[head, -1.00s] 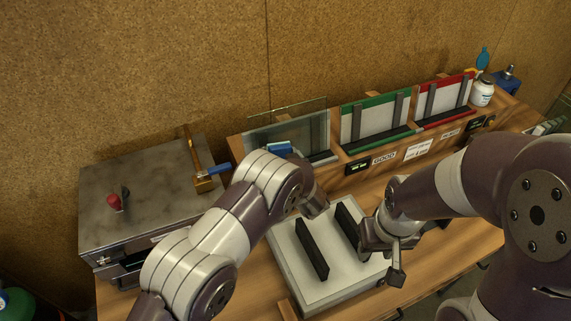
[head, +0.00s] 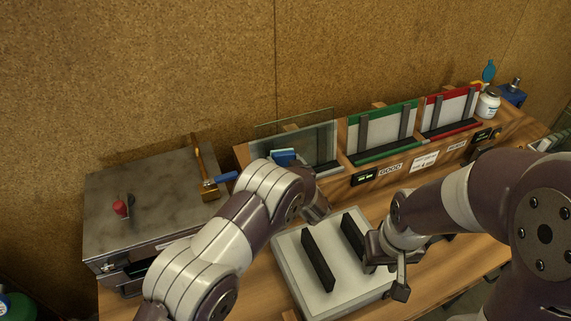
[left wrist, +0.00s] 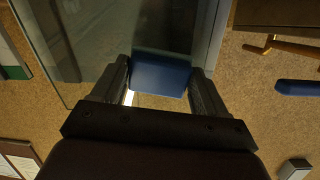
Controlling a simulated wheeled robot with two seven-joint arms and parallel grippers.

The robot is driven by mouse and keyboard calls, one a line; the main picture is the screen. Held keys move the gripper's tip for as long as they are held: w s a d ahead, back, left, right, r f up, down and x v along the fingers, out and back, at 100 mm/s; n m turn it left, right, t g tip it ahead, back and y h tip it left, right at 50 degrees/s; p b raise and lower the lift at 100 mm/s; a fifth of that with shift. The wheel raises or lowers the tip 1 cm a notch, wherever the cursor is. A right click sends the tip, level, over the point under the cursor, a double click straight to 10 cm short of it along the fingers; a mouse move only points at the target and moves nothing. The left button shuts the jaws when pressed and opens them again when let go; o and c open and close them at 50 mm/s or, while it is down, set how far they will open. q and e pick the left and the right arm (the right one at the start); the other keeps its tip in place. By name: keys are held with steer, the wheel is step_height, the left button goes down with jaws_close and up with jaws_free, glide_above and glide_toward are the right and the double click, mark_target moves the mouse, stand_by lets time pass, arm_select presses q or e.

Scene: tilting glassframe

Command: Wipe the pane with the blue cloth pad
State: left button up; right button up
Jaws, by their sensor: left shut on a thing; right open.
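The clear glass pane (head: 322,140) stands tilted back in the left bay of the wooden rack. My left gripper (left wrist: 160,78) is shut on the blue cloth pad (left wrist: 160,76), with a finger on each side of it. The pad also shows in the head view (head: 284,156), in front of the pane's lower middle. The pad overlaps the pane in the left wrist view (left wrist: 90,40); I cannot tell whether they touch. In the head view my left arm hides the gripper's fingers. My right gripper (head: 386,266) is open and empty by the white fixture's right side.
The white fixture (head: 290,270) with two black bars lies in front of the rack. Green-framed (head: 384,125) and red-framed (head: 452,108) panels stand right of the pane.

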arm_select(q)
steer(key=shift+w+f, duration=0.1)
steer(key=shift+w, duration=0.05)
steer(key=shift+w+a, duration=0.1)
steer(key=shift+w, duration=0.1)
steer(key=shift+w+a+f+b, duration=0.1)
steer(key=shift+w+a+b, duration=0.05)
steer(key=shift+w+b, duration=0.25)
